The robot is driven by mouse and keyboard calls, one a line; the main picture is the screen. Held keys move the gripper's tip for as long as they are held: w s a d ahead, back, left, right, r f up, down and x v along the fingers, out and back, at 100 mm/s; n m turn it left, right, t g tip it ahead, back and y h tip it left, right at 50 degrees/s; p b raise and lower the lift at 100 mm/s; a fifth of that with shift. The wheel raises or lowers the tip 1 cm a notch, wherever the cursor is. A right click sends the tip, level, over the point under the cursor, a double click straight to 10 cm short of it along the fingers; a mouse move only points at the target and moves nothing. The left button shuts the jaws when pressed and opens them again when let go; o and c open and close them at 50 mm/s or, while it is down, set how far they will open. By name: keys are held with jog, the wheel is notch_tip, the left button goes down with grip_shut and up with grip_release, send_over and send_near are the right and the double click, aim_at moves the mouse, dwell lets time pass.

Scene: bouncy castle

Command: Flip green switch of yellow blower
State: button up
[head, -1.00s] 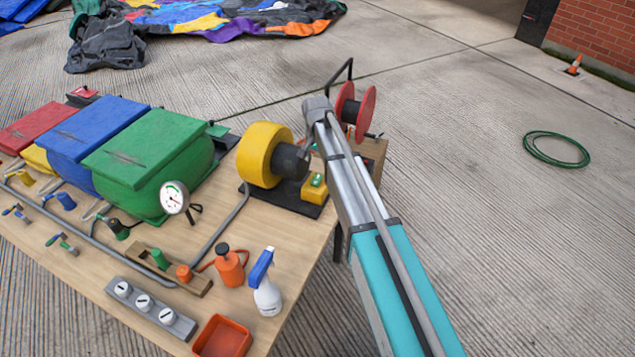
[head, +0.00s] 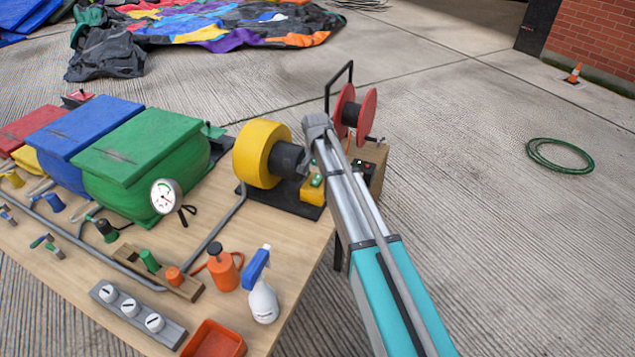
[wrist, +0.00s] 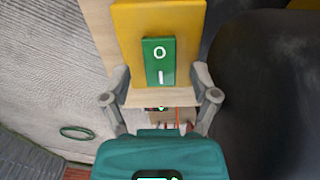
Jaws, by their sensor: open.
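The yellow blower (head: 254,152) stands on a black base near the right end of the wooden table, with a dark grey motor (head: 285,160). Its green switch (head: 317,180) sits on a yellow box (head: 311,191), partly covered by my arm in the head view. In the wrist view the green switch (wrist: 159,62), marked O and I, is upright on the yellow box (wrist: 190,32). My gripper (wrist: 160,78) is open, one finger at each side of the switch's lower end. I see no clear contact. In the head view my gripper is mostly hidden.
A red reel (head: 345,112) stands on a wooden box right behind my arm. A green box (head: 140,160), a gauge (head: 165,196), a spray bottle (head: 263,300) and an orange tray (head: 214,340) are on the table. Open concrete floor lies to the right, with a green hose (head: 560,155).

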jog(key=shift+f+b, duration=0.3)
jog(key=shift+f, duration=0.25)
grip_shut()
jog(key=shift+w+f+g+y+b, duration=0.1)
jog(key=shift+w+g+y+b, duration=0.1)
jog(key=shift+g, duration=0.4)
jog(key=shift+w+g+y+b, duration=0.15)
jog(key=shift+g+y+b, duration=0.05)
jog(key=shift+g, duration=0.4)
jog(key=shift+s+d+g+y+b, duration=0.1)
jog(key=shift+g+y+b, duration=0.2)
jog(key=shift+g, duration=0.5)
